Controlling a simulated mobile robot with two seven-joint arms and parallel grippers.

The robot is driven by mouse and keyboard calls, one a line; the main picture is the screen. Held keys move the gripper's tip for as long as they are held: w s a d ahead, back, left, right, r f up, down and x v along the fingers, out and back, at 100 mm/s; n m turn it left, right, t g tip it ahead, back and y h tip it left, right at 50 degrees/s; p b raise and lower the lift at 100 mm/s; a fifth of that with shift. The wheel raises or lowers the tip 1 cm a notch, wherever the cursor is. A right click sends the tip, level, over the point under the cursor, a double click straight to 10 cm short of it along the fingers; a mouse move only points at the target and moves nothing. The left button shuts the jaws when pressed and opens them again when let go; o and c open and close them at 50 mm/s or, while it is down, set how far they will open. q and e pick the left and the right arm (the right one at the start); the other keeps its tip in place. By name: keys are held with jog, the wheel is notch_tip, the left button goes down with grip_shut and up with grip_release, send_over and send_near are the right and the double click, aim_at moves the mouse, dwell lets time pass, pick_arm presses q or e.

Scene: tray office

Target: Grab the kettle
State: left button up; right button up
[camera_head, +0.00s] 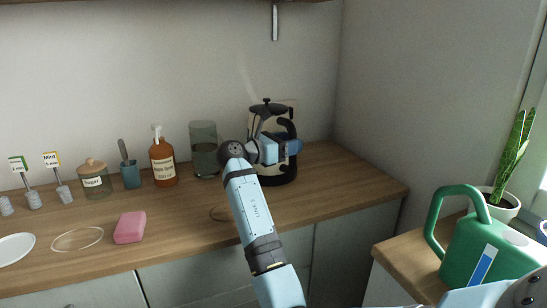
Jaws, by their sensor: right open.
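The kettle (266,117) stands upright at the back right of the wooden counter. It has a black lid, a pale shiny body, a black base and a dark handle on its right side. My right arm reaches up to it from the bottom of the view. My right gripper (292,147) is open in front of the kettle, close to the handle. The wrist and gripper hide the middle of the kettle. I cannot tell whether the fingers touch the handle or lie around it. My left gripper is not in view.
Left of the kettle stand a green glass container (203,150), an orange pump bottle (162,165), a teal cup (131,175) and a sugar jar (93,184). A pink block (130,228) lies in front. A green watering can (480,245) and potted plant (503,205) stand at right.

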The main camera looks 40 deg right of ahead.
jog(key=shift+d, duration=0.75)
jog(key=shift+s, duration=0.1)
grip_shut()
dwell(0.7)
jog(key=shift+r, duration=0.15)
